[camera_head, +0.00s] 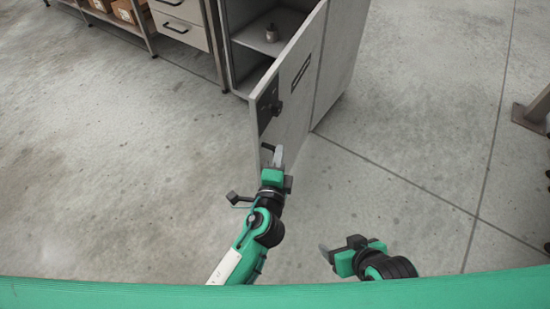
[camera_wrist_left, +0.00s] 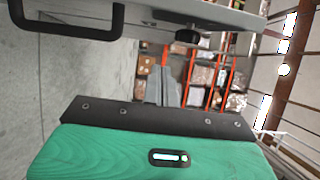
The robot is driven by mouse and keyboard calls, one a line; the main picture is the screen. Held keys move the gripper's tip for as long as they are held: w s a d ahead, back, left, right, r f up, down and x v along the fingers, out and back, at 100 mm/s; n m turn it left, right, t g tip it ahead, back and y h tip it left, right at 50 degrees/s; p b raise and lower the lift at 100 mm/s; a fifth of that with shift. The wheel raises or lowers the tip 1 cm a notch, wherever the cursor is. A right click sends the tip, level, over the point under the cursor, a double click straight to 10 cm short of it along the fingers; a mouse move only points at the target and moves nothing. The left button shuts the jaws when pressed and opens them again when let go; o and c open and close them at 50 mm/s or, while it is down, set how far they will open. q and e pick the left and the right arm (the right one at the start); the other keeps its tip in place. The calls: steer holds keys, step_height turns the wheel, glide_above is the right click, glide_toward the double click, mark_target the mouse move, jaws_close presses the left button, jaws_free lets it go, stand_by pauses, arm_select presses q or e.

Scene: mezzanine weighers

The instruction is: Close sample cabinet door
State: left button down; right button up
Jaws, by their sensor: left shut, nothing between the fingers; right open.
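The sample cabinet (camera_head: 345,45) is grey and stands at the top middle of the head view. Its door (camera_head: 300,90) is swung open toward me, with a dark lock plate and knob (camera_head: 270,103) near its free edge. My left gripper (camera_head: 278,156) is shut and empty, close to the door's lower free part; I cannot tell whether it touches. In the left wrist view the door (camera_wrist_left: 215,15) runs across the top, with a black handle (camera_wrist_left: 68,35) at upper left and the shut fingers (camera_wrist_left: 162,82) below. My right gripper (camera_head: 338,252) is open and empty, away from the door.
Inside the cabinet a small grey weight-like item (camera_head: 271,33) stands on a shelf. A drawer unit (camera_head: 182,22) and a low rack with boxes (camera_head: 130,12) stand left of it.

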mark_target(268, 132)
arm_select(q)
steer(key=w, duration=0.2)
steer(key=w+a, duration=0.1)
steer(key=w, duration=0.5)
steer(key=shift+a, duration=0.35)
steer(key=shift+w+a, duration=0.15)
steer(key=shift+a, duration=0.2)
steer(key=shift+a, duration=0.1)
